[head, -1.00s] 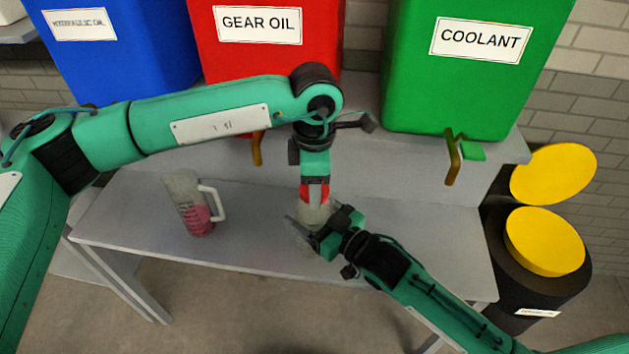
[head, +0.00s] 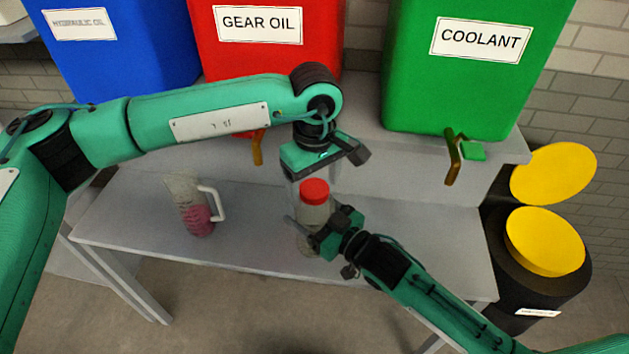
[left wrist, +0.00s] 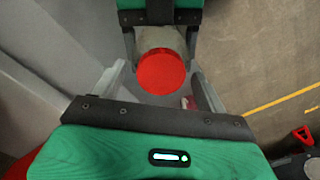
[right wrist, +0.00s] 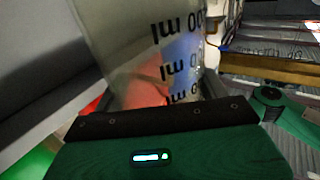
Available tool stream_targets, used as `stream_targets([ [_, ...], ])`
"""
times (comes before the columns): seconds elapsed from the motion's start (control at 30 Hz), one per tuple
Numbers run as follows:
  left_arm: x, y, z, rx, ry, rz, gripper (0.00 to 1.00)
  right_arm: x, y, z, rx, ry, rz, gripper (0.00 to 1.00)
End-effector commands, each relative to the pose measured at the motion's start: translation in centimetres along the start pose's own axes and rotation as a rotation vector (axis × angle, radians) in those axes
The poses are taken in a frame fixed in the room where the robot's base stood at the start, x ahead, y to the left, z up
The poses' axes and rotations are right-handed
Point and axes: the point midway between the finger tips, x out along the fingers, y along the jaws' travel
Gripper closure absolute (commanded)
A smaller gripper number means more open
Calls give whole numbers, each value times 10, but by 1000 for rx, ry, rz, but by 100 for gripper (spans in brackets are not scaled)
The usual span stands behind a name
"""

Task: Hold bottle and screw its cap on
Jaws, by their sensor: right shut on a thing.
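A clear bottle (head: 316,216) stands upright above the bench, with a red cap (head: 314,191) on its top. Whether the cap is fully seated, I cannot tell. My right gripper (head: 316,230) is shut around the bottle's body from the front right. In the right wrist view, the bottle (right wrist: 140,50) with its "ml" markings fills the space between the fingers. My left gripper (head: 313,168) points down just above the cap and is open. In the left wrist view, the cap (left wrist: 161,72) lies between the spread fingers, with gaps on both sides.
A jug (head: 187,195) with pink contents and a white handle stands left on the grey bench (head: 250,245). Behind are blue (head: 120,50), red (head: 265,60) and green (head: 465,80) containers; brown taps protrude below the latter two. A black bin with yellow lid (head: 545,241) stands right.

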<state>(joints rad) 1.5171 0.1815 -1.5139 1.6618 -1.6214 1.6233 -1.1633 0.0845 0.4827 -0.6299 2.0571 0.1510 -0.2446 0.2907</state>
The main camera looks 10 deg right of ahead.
Motion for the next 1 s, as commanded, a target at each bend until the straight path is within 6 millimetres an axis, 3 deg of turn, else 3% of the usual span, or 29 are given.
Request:
stream_targets([
  [0.27, -5, 0, 1, 0, -1, 1, 25, 0, 0, 0, 0, 1, 1, 89],
  [0.37, -18, 0, 0, 0, 1, 1, 25, 0, 0, -1, 0, 1, 1, 89],
  [0.73, -94, 1, 0, 0, 1, 2, 25, 0, 1, 0, 0, 1, 1, 89],
  [1.0, -119, 0, 0, 0, -1, 0, 25, 0, 1, 0, 0, 1, 1, 89],
])
